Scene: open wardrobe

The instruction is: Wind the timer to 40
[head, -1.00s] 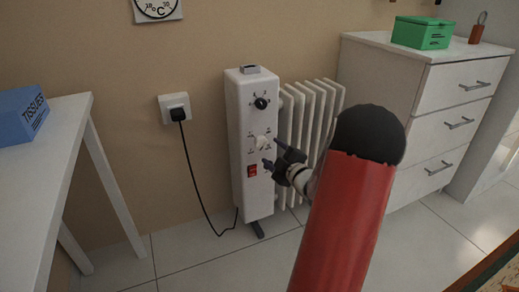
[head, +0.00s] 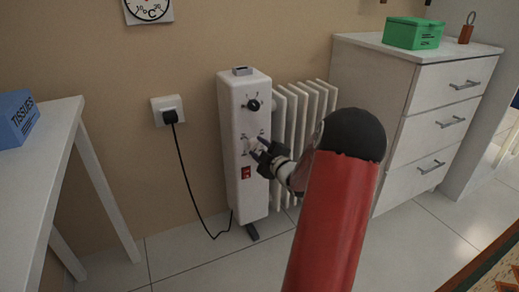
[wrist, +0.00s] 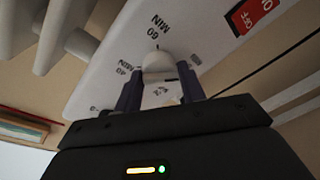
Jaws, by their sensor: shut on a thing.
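The timer is a white knob (head: 252,145) in the middle of the white heater's front panel (head: 236,112). In the wrist view the knob (wrist: 158,64) sits between the two dark fingers of my gripper (wrist: 160,84). The gripper is shut on it from both sides. Around the knob I read 60 and MIN, with 40 off to one side. A small dark mark shows at the knob's edge near the 60, but I cannot tell the exact setting. The head view also shows my gripper (head: 261,156) at the knob, partly covering it.
A black dial (head: 253,104) is above the timer and a red switch (head: 246,172) below it. The heater's white fins (head: 303,120) stand to the right. A wall socket with a plug (head: 168,112) and black cord is left. A white drawer unit (head: 385,110) stands right.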

